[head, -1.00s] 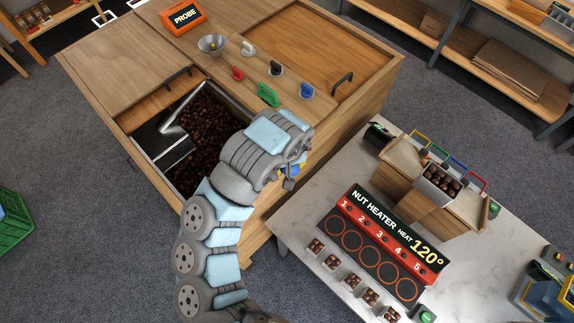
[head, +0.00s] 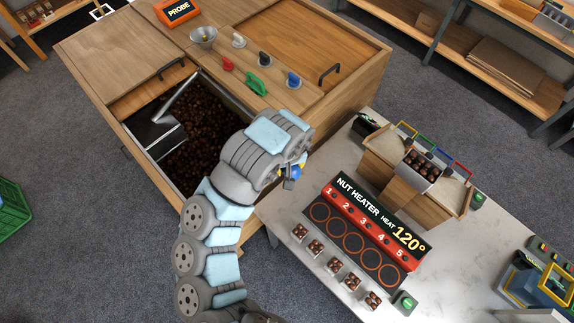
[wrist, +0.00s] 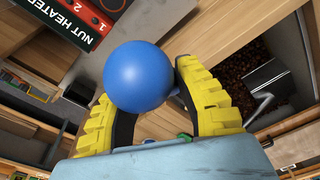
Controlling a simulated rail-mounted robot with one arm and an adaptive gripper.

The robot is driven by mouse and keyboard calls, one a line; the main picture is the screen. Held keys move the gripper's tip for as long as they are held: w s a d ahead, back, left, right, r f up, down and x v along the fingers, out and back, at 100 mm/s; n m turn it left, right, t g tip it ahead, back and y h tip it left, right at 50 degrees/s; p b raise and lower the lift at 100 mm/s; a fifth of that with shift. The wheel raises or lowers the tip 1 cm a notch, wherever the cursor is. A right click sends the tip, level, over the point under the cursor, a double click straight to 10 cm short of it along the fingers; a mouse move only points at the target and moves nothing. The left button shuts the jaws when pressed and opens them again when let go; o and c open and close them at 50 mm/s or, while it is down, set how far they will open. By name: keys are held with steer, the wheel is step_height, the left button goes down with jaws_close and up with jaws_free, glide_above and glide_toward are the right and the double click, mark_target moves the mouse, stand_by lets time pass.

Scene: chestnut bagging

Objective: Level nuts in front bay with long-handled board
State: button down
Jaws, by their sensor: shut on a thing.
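My gripper (head: 290,174) is out past the front bay's right side, near the gap between cabinet and counter. In the wrist view its yellow fingers (wrist: 146,84) are shut on a blue ball-shaped knob (wrist: 139,77), which hides part of one finger. The front bay (head: 119,128) is open and holds dark brown nuts (head: 205,122). A flat metal board (head: 153,138) with a bent metal bar (head: 178,96) stands at the bay's left side, also seen in the wrist view (wrist: 281,82). My arm covers the bay's right side. Whether the knob joins the board cannot be seen.
The counter at right holds the nut heater (head: 365,232), nut cups (head: 331,265) and a wooden stand (head: 407,180).

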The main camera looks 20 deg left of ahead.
stand_by(0.3)
steer(key=w+a+b, duration=0.3)
steer(key=w+a, duration=0.3)
steer(key=a, duration=0.6)
steer(key=w+a+b, duration=0.3)
steer(key=w+a, duration=0.3)
steer(key=a, duration=0.7)
steer(key=shift+a, duration=0.15)
stand_by(0.9)
steer(key=shift+r, duration=0.15)
step_height(320, 180, up, 11)
stand_by(1.5)
steer(key=shift+p, duration=0.3)
